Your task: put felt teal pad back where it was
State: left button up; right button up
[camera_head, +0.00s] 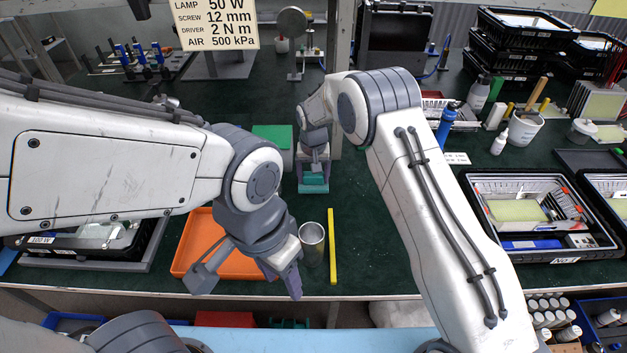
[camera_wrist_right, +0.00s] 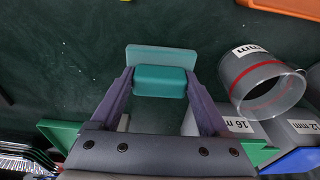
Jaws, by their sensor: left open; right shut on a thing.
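The teal pad (camera_head: 313,186) is in my right gripper (camera_head: 313,172), over the green bench top at the middle of the head view. The right wrist view shows the pad (camera_wrist_right: 160,80) as a darker teal block in front of a lighter teal plate, with a finger on each side. My right gripper (camera_wrist_right: 160,88) is shut on it. I cannot tell whether the pad touches the bench. My left gripper (camera_head: 247,278) is open and empty, above the right part of the orange tray near the front edge.
The orange tray (camera_head: 205,262), a metal cup (camera_head: 312,250) and a yellow bar (camera_head: 332,246) lie near the front edge. A clear tube with a red band (camera_wrist_right: 262,80) shows beside the pad. A green block (camera_head: 272,133) stands behind left. Black crates (camera_head: 547,258) stand right.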

aim_at(313, 187)
jog(key=shift+f, duration=1.2)
jog(key=shift+f, duration=0.2)
jog(key=o, duration=1.2)
jog(key=shift+c, duration=0.2)
jog(key=shift+r, duration=0.1)
notch_tip(313, 187, up, 12)
jog(key=s, duration=0.1)
jog(key=shift+s+b, duration=0.25)
jog(key=shift+b, duration=0.2)
